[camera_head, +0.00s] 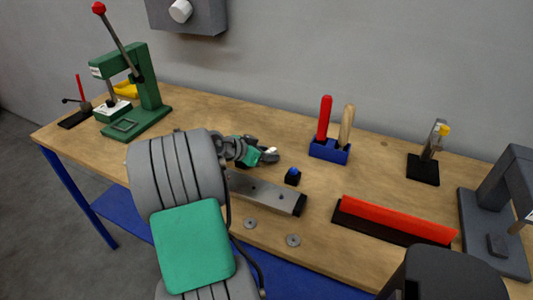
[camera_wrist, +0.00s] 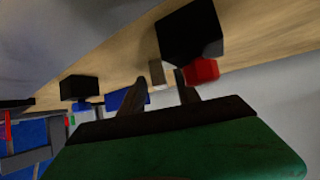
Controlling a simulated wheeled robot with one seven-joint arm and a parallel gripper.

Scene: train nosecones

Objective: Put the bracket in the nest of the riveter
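My gripper (camera_head: 271,151) is above the middle of the bench, pointing right. Its dark fingers (camera_wrist: 160,82) stand apart in the wrist view. A small pale piece (camera_wrist: 157,72) shows between the fingertips, and a pale bit (camera_head: 272,150) shows there in the head view; it may be the bracket, but I cannot tell whether it is gripped. A dark grey machine (camera_head: 500,205) with a small block (camera_head: 497,245) stands at the right edge. I cannot tell which is the riveter.
A grey bar (camera_head: 265,192) with a dark end lies below my gripper. A small black box (camera_head: 292,180) with a blue top is close by. A blue holder (camera_head: 329,151), a red strip (camera_head: 395,220) on a black base and two washers (camera_head: 250,223) are on the bench (camera_head: 215,112).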

